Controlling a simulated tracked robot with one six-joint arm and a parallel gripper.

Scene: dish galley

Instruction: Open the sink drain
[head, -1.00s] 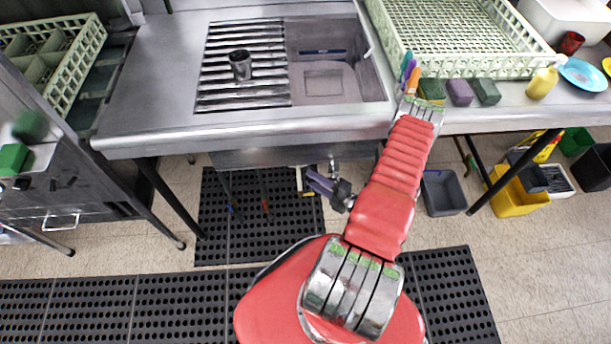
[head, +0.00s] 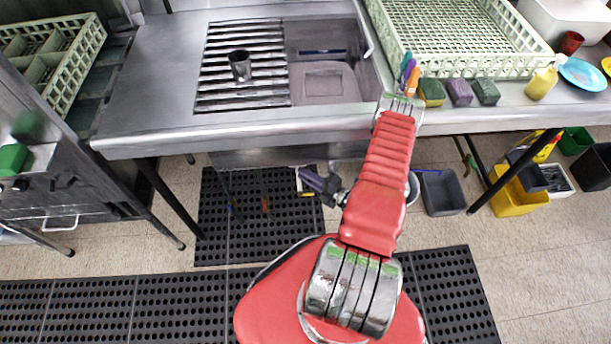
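The steel sink (head: 375,85) is set into the counter at the upper middle, with its basin open to view. The drain valve or lever is not clearly visible; the area under the basin is partly hidden by the counter front and my red arm. My gripper (head: 310,180) shows as dark purplish fingers below the counter's front edge, left of my arm. It is small and seen at an angle, so I cannot tell whether its fingers are apart or whether it touches anything.
A metal cup (head: 240,65) stands on the slatted drainboard (head: 215,85). Sponges (head: 460,92), markers (head: 413,80) and a pale green rack (head: 465,68) are to the right. A grey bin (head: 443,192) and a yellow bucket (head: 515,200) stand below. Black mats (head: 255,235) cover floor.

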